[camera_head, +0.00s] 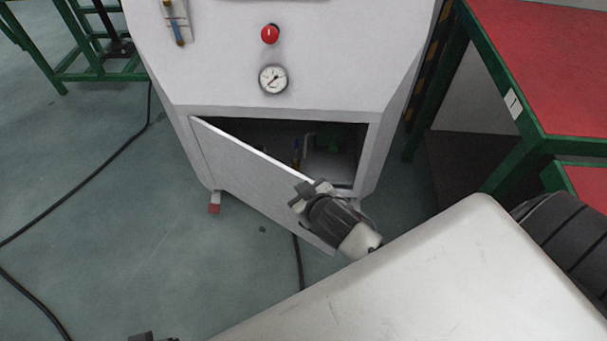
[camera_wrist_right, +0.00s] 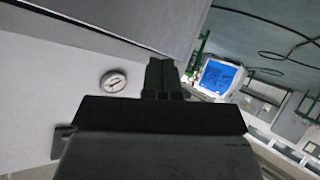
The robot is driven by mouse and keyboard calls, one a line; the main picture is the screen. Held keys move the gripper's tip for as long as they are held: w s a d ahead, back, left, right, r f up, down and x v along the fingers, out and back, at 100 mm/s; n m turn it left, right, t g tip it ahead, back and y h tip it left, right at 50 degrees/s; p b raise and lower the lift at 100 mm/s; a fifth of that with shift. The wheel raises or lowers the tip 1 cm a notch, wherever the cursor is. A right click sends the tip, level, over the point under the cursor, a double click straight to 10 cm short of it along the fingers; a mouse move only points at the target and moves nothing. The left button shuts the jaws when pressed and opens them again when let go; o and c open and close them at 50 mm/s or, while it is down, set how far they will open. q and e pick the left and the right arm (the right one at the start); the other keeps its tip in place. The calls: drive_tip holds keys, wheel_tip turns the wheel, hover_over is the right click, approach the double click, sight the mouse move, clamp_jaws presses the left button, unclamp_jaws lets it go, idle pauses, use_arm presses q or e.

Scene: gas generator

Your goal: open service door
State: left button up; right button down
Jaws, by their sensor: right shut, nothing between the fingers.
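The service door (camera_head: 250,172) is a white panel hinged at the left of the cabinet opening. It stands partly open, its free edge swung out toward me. My right gripper (camera_head: 311,188) is at the upper edge of the door, near its free end; whether it touches the door I cannot tell. In the right wrist view the right gripper (camera_wrist_right: 163,74) is shut with nothing in it, and a grey panel (camera_wrist_right: 140,18), likely the door, lies above it. A dark tip at the bottom edge of the head view seems to be my left gripper (camera_head: 152,337), mostly cut off.
The white generator cabinet (camera_head: 340,60) has a red button (camera_head: 270,33) and a round gauge (camera_head: 273,79) above the dark opening (camera_head: 335,140). A green-framed table with a red top (camera_head: 550,60) stands at the right. Black cables (camera_head: 100,170) lie on the floor at the left.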

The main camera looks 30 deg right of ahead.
drive_tip(key=w+a+r+n+g+y+b, duration=0.1)
drive_tip(key=w+a+r+n+y, duration=0.4)
drive_tip(key=r+n+y, duration=0.3)
drive_tip(key=w+a+r+n+y, duration=0.5)
drive_tip(key=n+y, duration=0.3)
drive_tip(key=n, duration=0.1)
use_arm(q)
drive_tip(key=b+v, duration=0.2)
drive_tip(key=v, duration=0.3)
use_arm(e)
drive_tip(key=s+d+f+n+g+h, duration=0.1)
drive_tip(key=d+f+n+g+h, duration=0.1)
drive_tip(key=d+g+h, duration=0.65)
drive_tip(key=d+f+n+g+h, duration=0.2)
drive_tip(key=d+f+g+h, duration=0.15)
drive_tip(key=d, duration=1.05)
use_arm(q)
drive_tip(key=w+d+r+t+h+b, duration=0.1)
drive_tip(key=w+d+r+t+b, duration=0.1)
drive_tip(key=w+t, duration=0.4)
drive_tip(key=shift+w+d+t+h, duration=0.3)
drive_tip(key=shift+w+d, duration=0.1)
drive_tip(key=shift+w, duration=0.65)
use_arm(e)
drive_tip(key=s+a+f, duration=0.4)
drive_tip(key=a+f, duration=0.2)
drive_tip(key=f, duration=0.2)
drive_tip(key=shift+a+f+g, duration=0.15)
drive_tip(key=shift+a+g, duration=0.15)
drive_tip(key=shift+g, duration=0.1)
